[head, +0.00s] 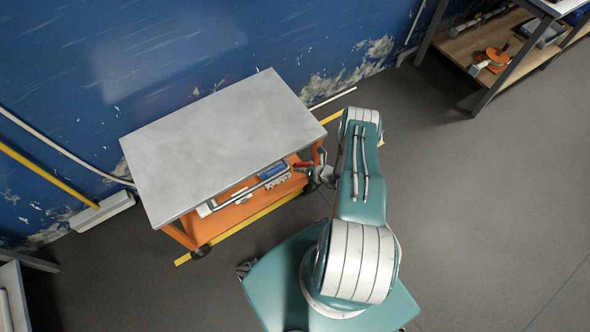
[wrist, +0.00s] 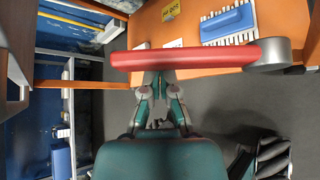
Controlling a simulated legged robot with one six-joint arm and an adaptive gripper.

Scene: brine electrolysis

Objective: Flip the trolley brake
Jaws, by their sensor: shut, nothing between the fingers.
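The trolley has a grey top (head: 220,140) and an orange frame, and stands against the blue wall. The brake is a red bar (head: 303,165) near its front right corner. In the wrist view the red bar (wrist: 185,56) lies level across the picture, its right end at a grey round hub (wrist: 268,54). My gripper (head: 322,172) is beside the bar on its right. In the wrist view my gripper (wrist: 160,78) is shut and empty, its tips close to the bar's near edge. The bar hides part of the tips; I cannot tell whether they touch.
A blue box (head: 273,170) and a white rack sit on the trolley's orange lower shelf. A yellow line (head: 240,228) runs on the floor along its front. A workbench shelf (head: 480,45) stands at the top right. The grey floor at right is clear.

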